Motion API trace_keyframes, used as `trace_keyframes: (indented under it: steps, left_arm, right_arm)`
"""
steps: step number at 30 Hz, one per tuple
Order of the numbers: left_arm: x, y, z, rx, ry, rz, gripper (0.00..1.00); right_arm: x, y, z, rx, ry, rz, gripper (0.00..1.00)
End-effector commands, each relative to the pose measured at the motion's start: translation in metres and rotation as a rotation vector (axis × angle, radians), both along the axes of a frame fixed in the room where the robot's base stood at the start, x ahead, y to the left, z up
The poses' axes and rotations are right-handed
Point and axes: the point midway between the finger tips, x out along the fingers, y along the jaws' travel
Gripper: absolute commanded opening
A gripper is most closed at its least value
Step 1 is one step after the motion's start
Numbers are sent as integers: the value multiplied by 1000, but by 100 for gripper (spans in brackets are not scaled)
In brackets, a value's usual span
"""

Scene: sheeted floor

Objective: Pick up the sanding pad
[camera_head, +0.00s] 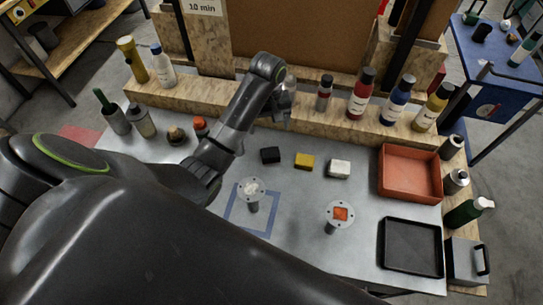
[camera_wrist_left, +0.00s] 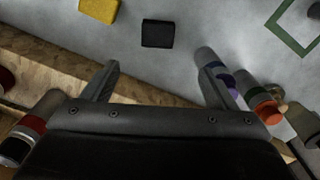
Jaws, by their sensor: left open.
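Three small blocks lie in a row on the grey metal table: a black one (camera_head: 270,155), a yellow one (camera_head: 304,161) and a white one (camera_head: 339,168). I cannot tell for sure which is the sanding pad. My left gripper (camera_head: 284,112) is open and empty, above the back of the table near the wooden ledge, behind the black block. In the left wrist view, the black block (camera_wrist_left: 157,33) and the yellow block (camera_wrist_left: 100,9) lie beyond the open fingers (camera_wrist_left: 160,72), apart from them. My right gripper is not in view.
Bottles, including a red one (camera_head: 361,93), stand on the wooden ledge (camera_head: 240,105) near the gripper. A purple-banded cylinder (camera_wrist_left: 226,81) shows beside one finger. A red tray (camera_head: 409,198) and black tray (camera_head: 411,274) are at right. Two round-topped stands (camera_head: 251,190) (camera_head: 339,213) stand in front.

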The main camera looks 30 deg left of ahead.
Motion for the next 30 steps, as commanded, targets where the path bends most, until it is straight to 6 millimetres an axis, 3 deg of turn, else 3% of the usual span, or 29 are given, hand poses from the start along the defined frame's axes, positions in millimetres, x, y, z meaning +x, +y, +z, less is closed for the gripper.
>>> trace_keyframes:
  steps: [1,4,7,15,23,30]
  left_arm:
    - [0,0,-14,0,1,0,80]
    - [0,0,-28,0,0,0,80]
    - [-1,0,-40,-1,7,1,80]
    - [0,-1,-85,-1,3,0,80]
    - [0,-1,-99,0,1,0,80]
    - [-1,-6,-124,0,4,0,80]
  right_arm:
    - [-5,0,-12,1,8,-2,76]
    - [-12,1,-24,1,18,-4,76]
    - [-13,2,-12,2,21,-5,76]
    - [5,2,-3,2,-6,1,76]
    - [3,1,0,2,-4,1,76]
    - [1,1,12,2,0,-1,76]
